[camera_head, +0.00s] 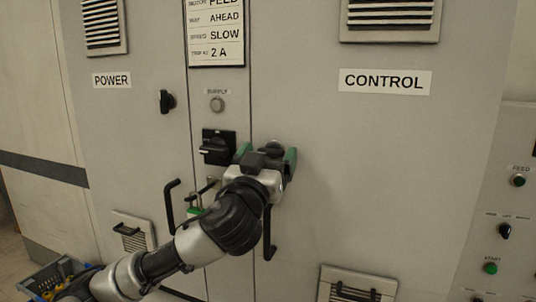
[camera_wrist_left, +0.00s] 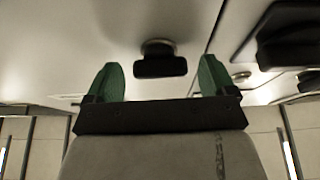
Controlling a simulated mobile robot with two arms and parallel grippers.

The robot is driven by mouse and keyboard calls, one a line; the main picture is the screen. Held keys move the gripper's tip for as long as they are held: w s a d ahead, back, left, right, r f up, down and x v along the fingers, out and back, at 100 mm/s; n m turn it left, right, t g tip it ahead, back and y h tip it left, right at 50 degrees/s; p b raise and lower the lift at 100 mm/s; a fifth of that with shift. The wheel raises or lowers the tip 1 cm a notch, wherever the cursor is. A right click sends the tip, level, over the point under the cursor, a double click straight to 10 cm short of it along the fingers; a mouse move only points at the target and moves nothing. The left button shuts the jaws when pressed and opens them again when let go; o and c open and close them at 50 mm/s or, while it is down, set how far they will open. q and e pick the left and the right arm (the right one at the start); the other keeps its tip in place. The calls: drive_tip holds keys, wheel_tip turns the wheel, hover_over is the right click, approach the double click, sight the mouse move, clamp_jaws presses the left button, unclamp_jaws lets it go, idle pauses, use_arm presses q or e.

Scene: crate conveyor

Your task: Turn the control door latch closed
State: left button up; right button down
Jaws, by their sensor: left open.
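The control door (camera_head: 380,180) is the grey panel under the CONTROL label. Its latch (camera_head: 272,146) shows in the head view just beyond my left gripper (camera_head: 266,157), which partly covers it. In the left wrist view the latch (camera_wrist_left: 160,62) is a black knob with its bar lying level, centred between the two green fingertips and ahead of them. My left gripper (camera_wrist_left: 160,80) is open, apart from the latch as far as I can tell, with nothing between its fingers. My right gripper is not in view.
A black rotary switch (camera_head: 218,147) sits left of the gripper, with a padlock area below. The power door latch (camera_head: 167,101) stands upright. Black door handles (camera_head: 171,205) and (camera_head: 269,235) stick out on both sides. A side panel with buttons (camera_head: 491,268) stands at right.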

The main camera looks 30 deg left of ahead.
use_arm(q)
drive_tip(key=c, duration=0.9)
